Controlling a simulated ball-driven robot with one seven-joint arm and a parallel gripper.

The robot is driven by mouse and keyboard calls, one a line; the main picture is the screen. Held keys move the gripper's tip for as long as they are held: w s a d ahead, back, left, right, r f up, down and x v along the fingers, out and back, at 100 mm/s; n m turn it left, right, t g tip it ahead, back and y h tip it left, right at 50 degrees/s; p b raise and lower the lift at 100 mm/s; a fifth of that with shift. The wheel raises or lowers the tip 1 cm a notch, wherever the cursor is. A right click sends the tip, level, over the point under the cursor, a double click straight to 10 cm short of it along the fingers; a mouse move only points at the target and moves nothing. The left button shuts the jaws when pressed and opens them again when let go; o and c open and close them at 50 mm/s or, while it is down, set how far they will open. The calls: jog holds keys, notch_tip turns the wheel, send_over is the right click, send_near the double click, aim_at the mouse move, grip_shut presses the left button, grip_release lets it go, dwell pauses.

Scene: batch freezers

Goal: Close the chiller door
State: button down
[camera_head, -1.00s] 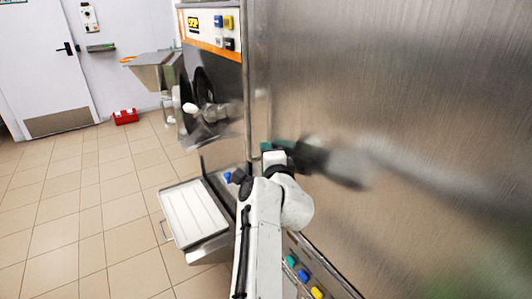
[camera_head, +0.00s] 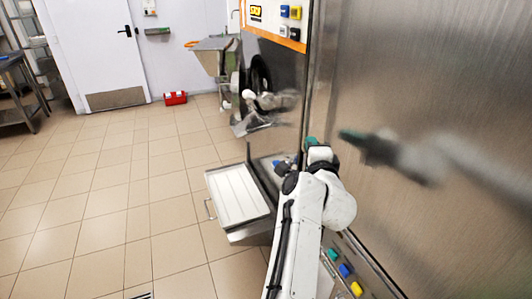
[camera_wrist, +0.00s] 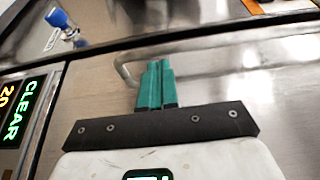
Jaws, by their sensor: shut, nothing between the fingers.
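The chiller door appears to be the large brushed-metal panel (camera_head: 440,90) filling the right of the head view. I cannot tell from here how far it stands open. My gripper (camera_head: 311,141) is left of the panel, near its left edge, with its blurred reflection to the right. A gap shows between the gripper and its reflection. In the wrist view, the teal fingers (camera_wrist: 155,84) are together and empty. A curved metal bar (camera_wrist: 124,72) runs behind them on a shiny metal face. Whether the fingertips touch it is unclear.
A batch freezer (camera_head: 275,85) stands left of the panel, with a white tray (camera_head: 238,195) jutting out below. Coloured buttons (camera_head: 345,271) line the lower edge near my arm. A red box (camera_head: 175,98) lies by the far wall. Tiled floor (camera_head: 100,210) at left is open.

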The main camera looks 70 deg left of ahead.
jog(key=s, duration=1)
jog(key=shift+s+d+p, duration=0.25)
jog(key=shift+d+p, duration=0.1)
jog(key=shift+d, duration=0.05)
